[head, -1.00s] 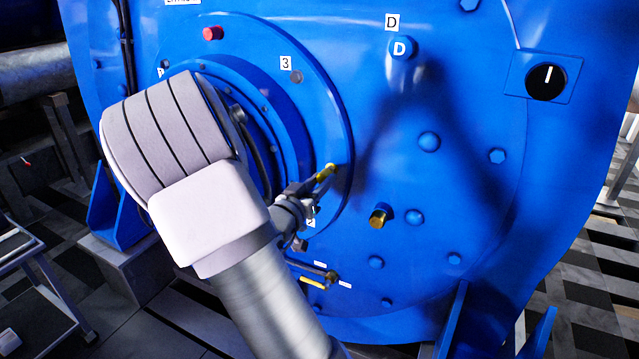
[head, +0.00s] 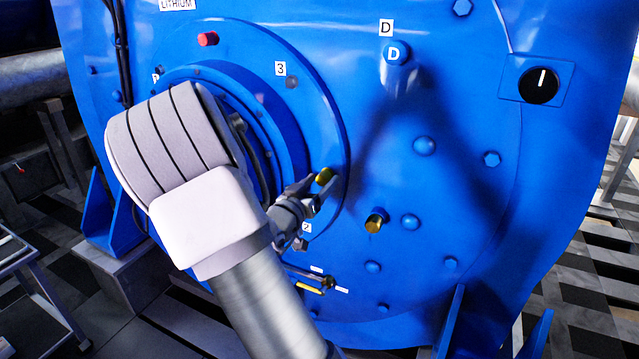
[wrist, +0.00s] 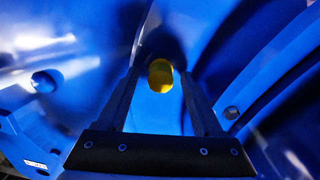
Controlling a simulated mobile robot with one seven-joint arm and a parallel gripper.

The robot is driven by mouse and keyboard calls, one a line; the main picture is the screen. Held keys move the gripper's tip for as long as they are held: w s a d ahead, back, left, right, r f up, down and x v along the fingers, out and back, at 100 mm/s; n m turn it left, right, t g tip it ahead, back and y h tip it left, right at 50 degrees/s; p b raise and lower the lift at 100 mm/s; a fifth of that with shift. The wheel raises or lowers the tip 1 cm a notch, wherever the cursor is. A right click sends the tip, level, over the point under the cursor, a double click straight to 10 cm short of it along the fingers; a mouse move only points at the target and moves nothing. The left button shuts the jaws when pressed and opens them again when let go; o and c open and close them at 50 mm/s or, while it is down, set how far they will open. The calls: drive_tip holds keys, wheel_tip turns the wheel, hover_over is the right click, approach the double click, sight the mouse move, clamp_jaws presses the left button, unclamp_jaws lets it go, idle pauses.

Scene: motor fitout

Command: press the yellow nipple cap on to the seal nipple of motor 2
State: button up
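The yellow nipple cap (head: 325,176) shows at my fingertips, against the blue end face of the motor (head: 450,215). In the wrist view the cap (wrist: 160,75) lies between the tips of my two fingers, close to the blue face. My gripper (head: 318,186) has its fingers spread, with one on each side of the cap; it also shows in the wrist view (wrist: 160,82). The cap appears to rest at the motor rather than in a closed grip. The seal nipple cannot be made out; the cap and fingers hide that spot.
A brass fitting (head: 376,222) stands out to the right of my gripper. A red plug (head: 207,39), the label 3 (head: 281,69), a stub marked D (head: 397,60) and a black knob (head: 539,85) are on the motor. A small yellow-handled valve (head: 312,286) sits below.

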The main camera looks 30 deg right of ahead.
drive_tip(key=p+v, duration=0.3)
drive_tip(key=v, duration=1.4)
drive_tip(key=shift+a, duration=0.2)
